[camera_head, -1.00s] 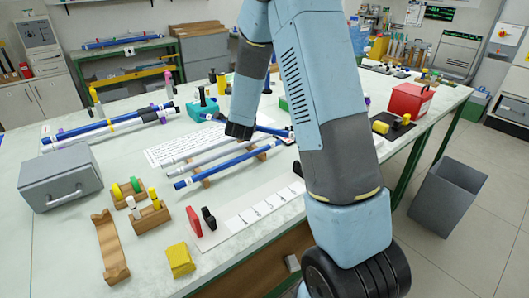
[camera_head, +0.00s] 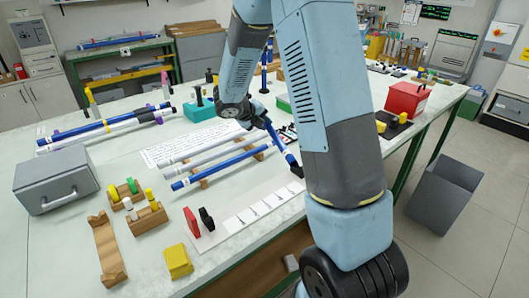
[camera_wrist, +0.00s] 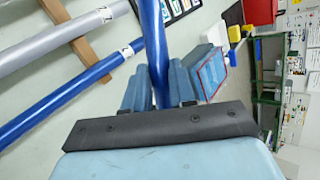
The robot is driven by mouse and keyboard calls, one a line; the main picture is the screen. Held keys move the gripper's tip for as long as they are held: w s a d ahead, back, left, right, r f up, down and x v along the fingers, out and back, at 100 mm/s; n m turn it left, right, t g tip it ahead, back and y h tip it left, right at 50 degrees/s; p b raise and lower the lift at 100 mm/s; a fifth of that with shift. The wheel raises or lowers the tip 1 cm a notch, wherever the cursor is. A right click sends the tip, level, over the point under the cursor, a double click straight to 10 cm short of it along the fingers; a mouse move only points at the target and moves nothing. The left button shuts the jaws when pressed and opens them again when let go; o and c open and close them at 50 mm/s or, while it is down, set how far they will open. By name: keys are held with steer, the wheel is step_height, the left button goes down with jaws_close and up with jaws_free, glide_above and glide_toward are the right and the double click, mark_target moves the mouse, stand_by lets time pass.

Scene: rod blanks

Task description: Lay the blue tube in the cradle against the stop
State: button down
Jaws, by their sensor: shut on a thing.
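My gripper (camera_head: 262,118) is shut on a blue tube (camera_head: 281,145), held over the right part of the table and slanting down to the right in the head view. In the wrist view the held blue tube (camera_wrist: 153,40) runs up and away between my two fingers (camera_wrist: 160,92). Its lower end has a dark cap near the table's front edge; I cannot tell whether it touches. A wooden piece with raised, notched ends (camera_head: 107,252), possibly the cradle, lies empty at front left. I cannot make out the stop for certain.
Another blue tube (camera_head: 213,169) and grey tubes (camera_head: 195,158) lie on wooden supports at mid-table. A grey box (camera_head: 55,182), wooden holders, a yellow block (camera_head: 178,262) and red and black pieces (camera_head: 192,222) stand left. A white marked strip (camera_head: 240,220) lies in front.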

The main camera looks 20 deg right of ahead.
mark_target(273, 137)
steer(key=s+m+g, duration=0.1)
steer(key=s+m, duration=0.1)
steer(key=s, duration=0.1)
steer(key=s+m+g, duration=0.2)
steer(key=s+m, duration=0.1)
steer(key=s+m+g, duration=0.2)
steer(key=s+m, duration=0.1)
steer(key=shift+a+f+y, duration=0.1)
steer(key=shift+a+y, duration=0.2)
steer(key=shift+a, duration=0.05)
steer(key=s+a+m+g+y, duration=0.2)
steer(key=s+a+m, duration=0.4)
steer(key=s+m, duration=0.1)
steer(key=shift+s+d+f, duration=0.1)
steer(key=shift+s+f, duration=0.05)
steer(key=shift+f, duration=4.4)
steer(key=c, duration=0.8)
jaws_free()
steer(key=shift+c, duration=0.2)
